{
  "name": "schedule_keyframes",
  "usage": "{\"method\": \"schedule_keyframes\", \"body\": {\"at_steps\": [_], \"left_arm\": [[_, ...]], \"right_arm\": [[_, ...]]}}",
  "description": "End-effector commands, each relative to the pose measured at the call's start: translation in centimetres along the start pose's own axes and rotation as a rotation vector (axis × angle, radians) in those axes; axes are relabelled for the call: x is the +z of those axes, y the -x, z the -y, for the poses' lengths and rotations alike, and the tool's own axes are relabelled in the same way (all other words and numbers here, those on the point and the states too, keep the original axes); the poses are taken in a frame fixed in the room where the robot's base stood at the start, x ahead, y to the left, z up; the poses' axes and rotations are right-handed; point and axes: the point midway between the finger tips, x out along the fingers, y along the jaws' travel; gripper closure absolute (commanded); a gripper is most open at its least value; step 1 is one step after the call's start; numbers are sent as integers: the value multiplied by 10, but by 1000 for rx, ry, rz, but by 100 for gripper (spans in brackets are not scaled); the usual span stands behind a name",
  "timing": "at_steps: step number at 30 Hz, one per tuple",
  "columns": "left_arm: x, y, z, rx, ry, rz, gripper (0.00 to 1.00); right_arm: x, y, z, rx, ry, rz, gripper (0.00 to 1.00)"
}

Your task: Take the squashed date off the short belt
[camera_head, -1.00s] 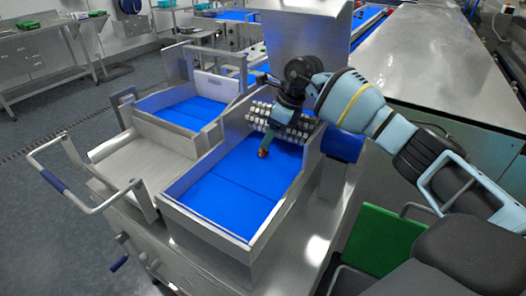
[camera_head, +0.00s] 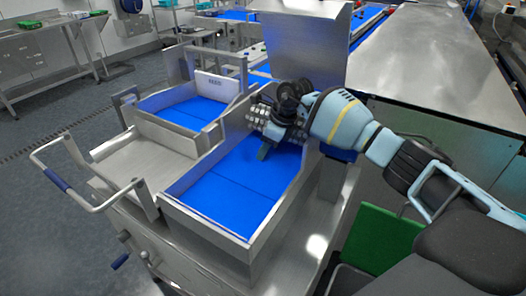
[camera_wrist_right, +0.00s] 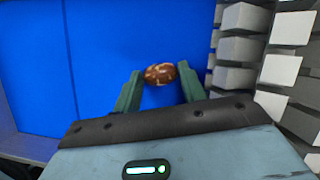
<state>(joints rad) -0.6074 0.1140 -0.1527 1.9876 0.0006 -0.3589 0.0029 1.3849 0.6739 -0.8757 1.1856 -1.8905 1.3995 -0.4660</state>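The date (camera_wrist_right: 160,73) is brown and glossy with pale patches. In the right wrist view it lies on the blue belt (camera_wrist_right: 110,45), near the fingertips. My right gripper (camera_wrist_right: 160,82) is open, with one green finger on each side of the date's near edge and small gaps showing. In the head view my right gripper (camera_head: 264,152) reaches down over the far part of the short blue belt (camera_head: 228,195), and the date is hidden there. My left gripper is not in view.
Metal side walls (camera_head: 285,210) frame the belt. A bank of grey and white blocks (camera_wrist_right: 238,50) stands close beside the fingers. A second blue belt (camera_head: 200,112) lies to the left. A green panel (camera_head: 382,238) is at the lower right.

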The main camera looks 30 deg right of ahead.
Motion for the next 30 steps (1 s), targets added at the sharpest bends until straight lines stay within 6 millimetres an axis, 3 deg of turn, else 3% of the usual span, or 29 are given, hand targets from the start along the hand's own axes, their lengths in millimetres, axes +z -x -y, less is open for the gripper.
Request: {"method": "schedule_keyframes", "body": {"at_steps": [3, 14, 23, 30], "left_arm": [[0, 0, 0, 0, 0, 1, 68], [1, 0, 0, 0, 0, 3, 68], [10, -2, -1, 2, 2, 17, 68], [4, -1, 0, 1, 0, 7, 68]], "right_arm": [[0, 0, 0, 0, 0, 0, 72], [1, 2, 0, -1, 0, 1, 73], [13, 31, 1, -2, 0, 2, 73], [18, 36, -41, 0, 5, 1, 73]]}}
